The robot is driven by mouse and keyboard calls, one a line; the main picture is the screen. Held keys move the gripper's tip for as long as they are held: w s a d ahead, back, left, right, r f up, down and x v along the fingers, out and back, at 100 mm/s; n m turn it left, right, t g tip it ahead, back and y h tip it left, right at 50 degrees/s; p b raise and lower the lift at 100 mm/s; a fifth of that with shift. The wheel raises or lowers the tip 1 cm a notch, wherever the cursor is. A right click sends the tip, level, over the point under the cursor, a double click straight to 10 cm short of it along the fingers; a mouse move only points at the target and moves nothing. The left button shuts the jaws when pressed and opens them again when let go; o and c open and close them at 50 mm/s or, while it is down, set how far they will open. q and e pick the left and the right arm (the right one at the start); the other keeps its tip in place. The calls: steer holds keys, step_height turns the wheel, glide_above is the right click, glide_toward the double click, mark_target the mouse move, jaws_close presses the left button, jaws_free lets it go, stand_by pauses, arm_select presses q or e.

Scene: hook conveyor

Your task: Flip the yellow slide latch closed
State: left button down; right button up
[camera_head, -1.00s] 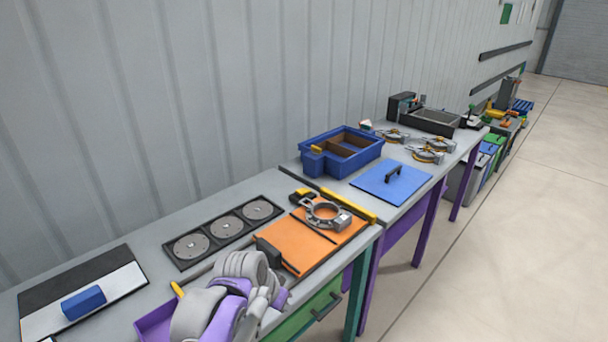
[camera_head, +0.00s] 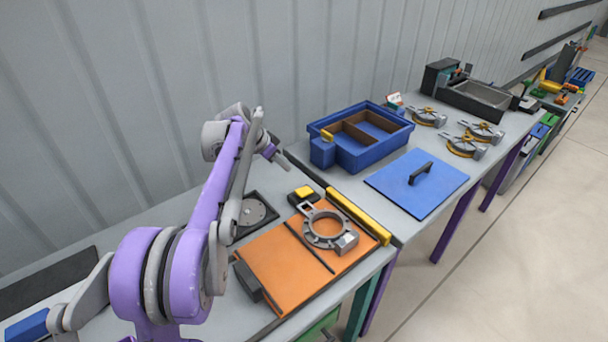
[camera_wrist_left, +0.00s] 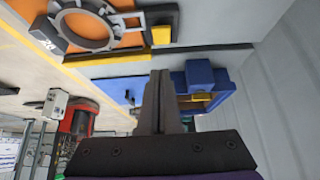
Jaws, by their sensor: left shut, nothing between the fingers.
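A small yellow piece (camera_head: 327,135), which looks like the slide latch, sits on the small blue box at the near left corner of the blue divided bin (camera_head: 372,158). It is too small to tell its position exactly. The yellow piece also shows in the left wrist view (camera_wrist_left: 201,97), beside the bin's blue wall. My left gripper (camera_head: 284,162) is shut and empty, raised over the bench to the left of the bin and apart from it. In the left wrist view its closed fingers (camera_wrist_left: 158,95) point toward the bin and cover part of the scene. My right gripper is out of view.
An orange board (camera_head: 285,265) carries a grey ring clamp (camera_head: 352,243), with a yellow bar (camera_head: 358,216) along its far edge. A yellow-topped black block (camera_head: 303,194) stands beside it. A blue plate with a black handle (camera_head: 430,197) lies right of the bin. The wall runs close behind.

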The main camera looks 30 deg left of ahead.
arm_select(q)
glide_above(302, 191)
steer(key=s, duration=0.2)
steer(key=f, duration=0.7)
steer(key=shift+a+f, duration=0.2)
steer(key=shift+a, duration=0.15)
step_height(302, 191, down, 4)
steer(key=shift+r, duration=0.25)
steer(key=shift+s+a+f, duration=0.1)
steer(key=shift+s+f, duration=0.05)
steer(key=shift+f, duration=0.35)
